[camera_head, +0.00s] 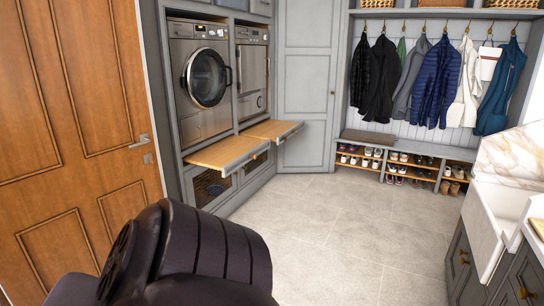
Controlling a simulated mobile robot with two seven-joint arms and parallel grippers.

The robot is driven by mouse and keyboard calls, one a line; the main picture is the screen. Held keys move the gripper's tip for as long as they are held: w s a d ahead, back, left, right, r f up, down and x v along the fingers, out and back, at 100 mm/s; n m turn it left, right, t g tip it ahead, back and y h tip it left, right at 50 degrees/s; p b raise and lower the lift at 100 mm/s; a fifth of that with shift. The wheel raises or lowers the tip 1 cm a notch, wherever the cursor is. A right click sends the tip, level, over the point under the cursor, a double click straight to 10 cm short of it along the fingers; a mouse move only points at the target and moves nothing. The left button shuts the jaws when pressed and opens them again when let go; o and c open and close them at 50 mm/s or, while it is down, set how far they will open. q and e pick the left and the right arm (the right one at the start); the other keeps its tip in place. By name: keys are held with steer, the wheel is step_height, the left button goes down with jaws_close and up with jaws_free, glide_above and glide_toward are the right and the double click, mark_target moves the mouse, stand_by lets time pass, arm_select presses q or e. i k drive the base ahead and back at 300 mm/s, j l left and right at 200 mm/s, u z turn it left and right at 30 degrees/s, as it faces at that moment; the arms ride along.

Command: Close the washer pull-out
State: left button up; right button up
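The washer pull-out (222,152), a wooden board with a grey front edge, sticks out below the washer (207,78) with the round glass door, at the left of the head view. A second similar pull-out (272,129) sticks out below the neighbouring machine (252,75), to the right. Both boards look bare. A dark part of my own arm fills the lower left of the view and is well in front of the boards. Neither of my grippers shows, so their state cannot be seen.
A brown wooden door (75,110) with a metal handle stands at the left. The tiled floor (340,235) is clear. A shoe bench (375,138) with hanging coats stands at the back. A white sink (490,225) with dark cabinets is at the right.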

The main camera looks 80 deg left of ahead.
mark_target(230, 154)
steer(key=u, duration=2.7)
steer(key=i+j+u, duration=0.1)
steer(key=i+j, duration=0.15)
steer(key=i, duration=1.45)
steer(key=i+j+u, duration=0.1)
steer(key=i, duration=1.65)
